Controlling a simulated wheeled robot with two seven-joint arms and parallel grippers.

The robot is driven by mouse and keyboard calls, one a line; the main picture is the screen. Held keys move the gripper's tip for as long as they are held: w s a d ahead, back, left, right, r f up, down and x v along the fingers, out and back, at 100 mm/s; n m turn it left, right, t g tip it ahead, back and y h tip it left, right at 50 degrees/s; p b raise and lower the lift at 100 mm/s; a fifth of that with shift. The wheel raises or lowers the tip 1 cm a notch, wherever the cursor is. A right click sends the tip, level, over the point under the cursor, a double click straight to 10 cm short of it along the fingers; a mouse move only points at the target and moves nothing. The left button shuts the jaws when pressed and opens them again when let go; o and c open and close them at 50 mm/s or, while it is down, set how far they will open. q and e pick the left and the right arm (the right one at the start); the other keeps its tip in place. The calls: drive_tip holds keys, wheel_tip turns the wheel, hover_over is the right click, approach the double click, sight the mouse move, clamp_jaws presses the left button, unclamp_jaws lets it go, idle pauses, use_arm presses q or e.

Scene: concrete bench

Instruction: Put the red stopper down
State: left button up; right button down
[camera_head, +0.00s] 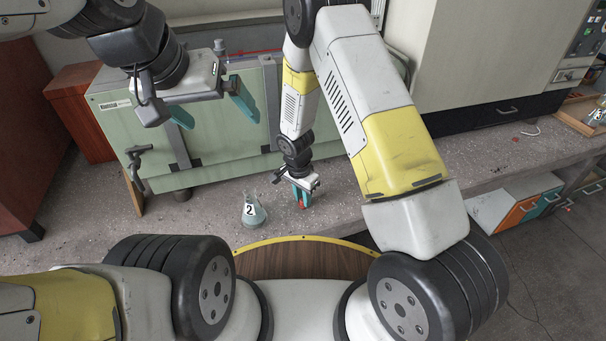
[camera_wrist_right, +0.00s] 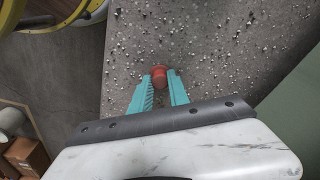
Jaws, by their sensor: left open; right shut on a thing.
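The red stopper (camera_wrist_right: 159,77) is between the teal fingertips of my right gripper (camera_wrist_right: 162,84), seen from above in the right wrist view. In the head view the red stopper (camera_head: 304,205) shows as a small red spot at the tips of my right gripper (camera_head: 302,197), low over the speckled concrete bench (camera_head: 330,191). I cannot tell whether the stopper touches the bench. My left gripper (camera_head: 212,106) is open and empty, high at the upper left in front of the green cabinet.
A conical flask labelled 2 (camera_head: 254,211) stands on the bench left of my right gripper. The green cabinet (camera_head: 225,135) stands behind it. The bench to the right of the gripper is clear. The bench's front edge lies close by.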

drive_tip(key=c, duration=1.3)
unclamp_jaws()
drive_tip(key=shift+f, duration=0.1)
drive_tip(key=shift+o, duration=0.2)
wheel_tip(320, 180, up, 12)
drive_tip(key=s, duration=0.1)
wheel_tip(320, 180, up, 10)
drive_tip(key=n+t+y, duration=0.1)
hover_over(300, 206)
drive_tip(key=s+d, duration=0.1)
drive_tip(key=d, duration=0.3)
drive_tip(key=s+d+r+n+t+y, duration=0.1)
drive_tip(key=s+d+r+n+t, duration=0.1)
drive_tip(key=s+d+r, duration=0.3)
drive_tip(key=s+d+r+n+t+y, duration=0.1)
drive_tip(key=s+d+r+n, duration=0.4)
drive_tip(key=s+r, duration=0.7)
drive_tip(key=shift+s+d+r+n+t, duration=0.35)
drive_tip(key=shift+d+r+t, duration=0.3)
drive_tip(key=shift+r, duration=0.95)
